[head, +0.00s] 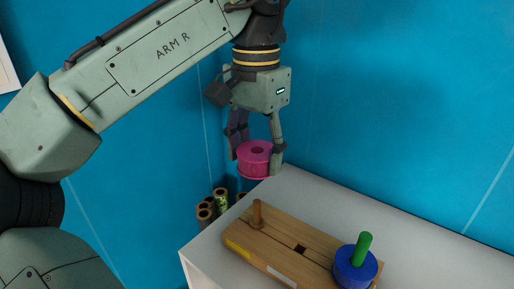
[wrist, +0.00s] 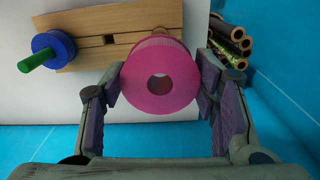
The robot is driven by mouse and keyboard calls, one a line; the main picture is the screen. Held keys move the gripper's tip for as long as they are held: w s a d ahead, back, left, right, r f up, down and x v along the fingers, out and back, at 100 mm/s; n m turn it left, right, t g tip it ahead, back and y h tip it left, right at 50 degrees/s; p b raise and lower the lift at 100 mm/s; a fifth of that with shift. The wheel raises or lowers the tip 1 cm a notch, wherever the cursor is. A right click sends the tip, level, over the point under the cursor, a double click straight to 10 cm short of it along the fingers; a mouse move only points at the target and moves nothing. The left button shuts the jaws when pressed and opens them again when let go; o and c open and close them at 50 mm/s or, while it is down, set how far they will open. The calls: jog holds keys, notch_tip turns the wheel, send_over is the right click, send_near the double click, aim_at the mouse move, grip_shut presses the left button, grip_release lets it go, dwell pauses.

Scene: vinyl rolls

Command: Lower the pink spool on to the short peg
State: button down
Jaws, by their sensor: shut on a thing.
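The pink spool (head: 254,160) is held upright, its hole facing up, between the fingers of my gripper (head: 256,163). In the wrist view the pink spool (wrist: 160,84) sits between the purple finger pads, with its centre hole showing. The short brown peg (head: 257,213) stands at the left end of the wooden board (head: 270,236). In the head view the spool is above and apart from this peg, towards the back edge of the table. In the wrist view the spool mostly hides that end of the board (wrist: 110,22).
A blue spool (head: 356,268) sits around a green peg (head: 363,246) at the board's right end. A square hole (head: 300,249) lies between the pegs. Several rolls (head: 213,205) stand beyond the white table (head: 330,205). Blue walls close off the back.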

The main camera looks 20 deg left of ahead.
jog(key=b, duration=0.2)
send_over(257, 202)
jog(key=shift+f, duration=2.95)
jog(key=shift+f, duration=0.15)
jog(key=shift+f, duration=0.25)
jog(key=shift+f+p, duration=0.4)
jog(key=shift+f, duration=0.1)
jog(key=shift+f, duration=0.7)
jog(key=shift+f, duration=0.15)
jog(key=shift+f+b, duration=0.45)
jog(key=shift+f, duration=0.3)
